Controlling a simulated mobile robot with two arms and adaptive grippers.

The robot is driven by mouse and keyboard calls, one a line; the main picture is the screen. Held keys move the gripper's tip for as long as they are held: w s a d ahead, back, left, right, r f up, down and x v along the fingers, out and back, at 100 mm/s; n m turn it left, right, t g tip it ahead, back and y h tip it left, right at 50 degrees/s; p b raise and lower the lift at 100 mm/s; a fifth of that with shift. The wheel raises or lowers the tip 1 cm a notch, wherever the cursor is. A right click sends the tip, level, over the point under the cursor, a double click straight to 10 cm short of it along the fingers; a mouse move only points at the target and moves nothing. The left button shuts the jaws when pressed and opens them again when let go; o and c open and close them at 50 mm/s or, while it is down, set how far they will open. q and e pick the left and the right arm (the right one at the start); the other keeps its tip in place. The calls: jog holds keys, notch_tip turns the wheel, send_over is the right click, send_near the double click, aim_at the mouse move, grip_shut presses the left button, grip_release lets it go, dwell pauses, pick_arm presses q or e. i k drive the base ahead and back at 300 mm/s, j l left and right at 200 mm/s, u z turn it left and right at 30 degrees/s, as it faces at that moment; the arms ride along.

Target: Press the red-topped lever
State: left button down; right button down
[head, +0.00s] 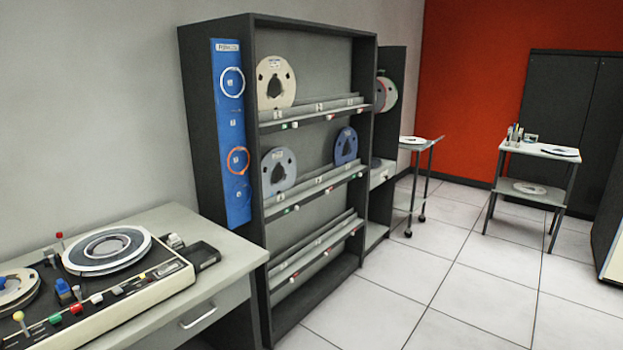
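A small upright lever with a red top (60,238) stands at the back of the tape machine (140,301), left of its large reel (107,249). The machine sits on the desk (235,262) at the lower left. A yellow-topped lever (19,317) stands at the machine's front left. A blue knob (64,290), a green button (55,319) and a red button (76,308) are near the front edge. The machine's left end is cut off by the picture edge. Neither of my grippers is in view.
A dark shelf rack (215,130) holding several reels stands right of the desk. A glass-topped cart (425,144) and a small white table (540,150) stand farther back. The tiled floor (470,290) right of the rack is clear.

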aim_at(58, 236)
jog(key=i+j+u, duration=0.15)
jog(key=u, duration=0.35)
jog(key=i+j+u, duration=0.1)
jog(key=u, duration=0.4)
jog(key=i+u, duration=0.3)
jog(key=u, duration=0.2)
jog(key=i+l+u, duration=0.1)
jog(key=i, duration=0.4)
jog(key=i+l+u, duration=0.1)
jog(key=i+l, duration=0.25)
jog(key=i, duration=0.1)
